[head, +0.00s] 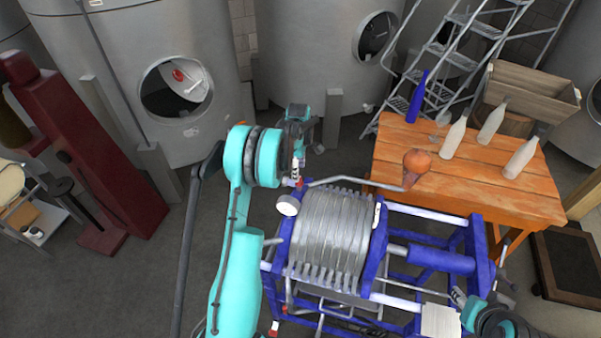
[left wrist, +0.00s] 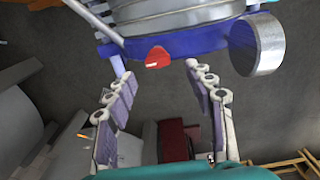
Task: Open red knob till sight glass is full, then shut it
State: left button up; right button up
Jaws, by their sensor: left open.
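The red knob (left wrist: 157,57) shows in the left wrist view on the blue end frame of the plate filter (head: 330,232). My left gripper (left wrist: 158,78) is open, with its two fingers on either side of the knob's line and nothing between them; the knob lies just beyond the fingertips. In the head view my left gripper (head: 298,168) is above the filter's back left corner and largely hides the knob. I cannot make out the sight glass or its level. My right gripper (head: 462,298) is at the lower right by the filter; its fingers are unclear.
A round gauge (head: 288,205) sits beside the knob's corner and looms at right in the wrist view (left wrist: 258,45). Tanks stand behind.

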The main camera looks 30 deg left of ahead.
pick_arm(q)
jog(key=f, duration=0.4)
jog(key=shift+w+f+p, duration=0.35)
jog(key=shift+p, duration=0.05)
jog(key=shift+f, duration=0.1)
jog(key=shift+s, duration=0.25)
jog(key=shift+w, duration=0.1)
jog(key=c, duration=1.1)
pick_arm(e)
jog(key=shift+w+r, duration=0.2)
jog(key=shift+r, duration=0.25)
jog(key=shift+f, duration=0.1)
